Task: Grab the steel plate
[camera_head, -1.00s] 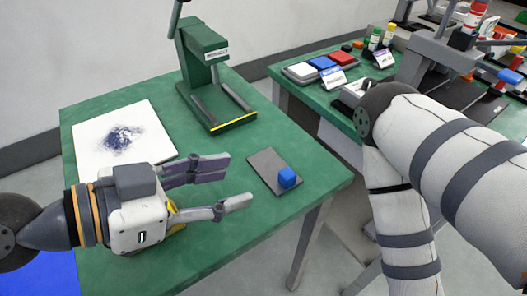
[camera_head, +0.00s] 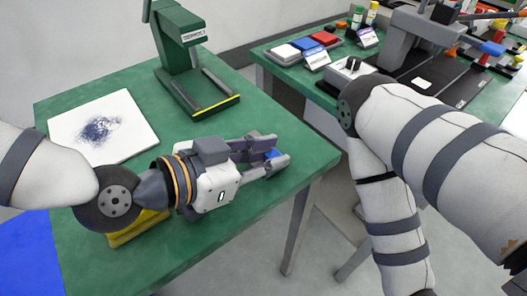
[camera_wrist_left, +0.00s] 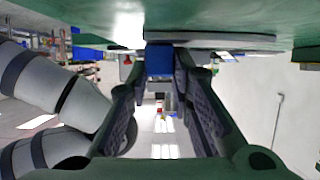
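The steel plate is a flat dark grey plate with a blue block (camera_head: 272,154) on it, on the green table. In the head view my left gripper (camera_head: 268,155) hides nearly all of the plate. In the left wrist view, the plate's edge (camera_wrist_left: 225,37) seems to show as a thin grey strip. The blue block (camera_wrist_left: 159,60) stands between the tips of my left gripper's fingers (camera_wrist_left: 160,72). The fingers are apart, one on each side of the block, and no firm contact is clear. My right gripper is out of view; only my right arm shows.
A green press-like stand (camera_head: 185,60) is at the back of the green table (camera_head: 80,225). A white panel with a dark smudge (camera_head: 65,125) lies at the left. A second table (camera_head: 277,70) holds red, blue and white blocks. Floor separates the tables.

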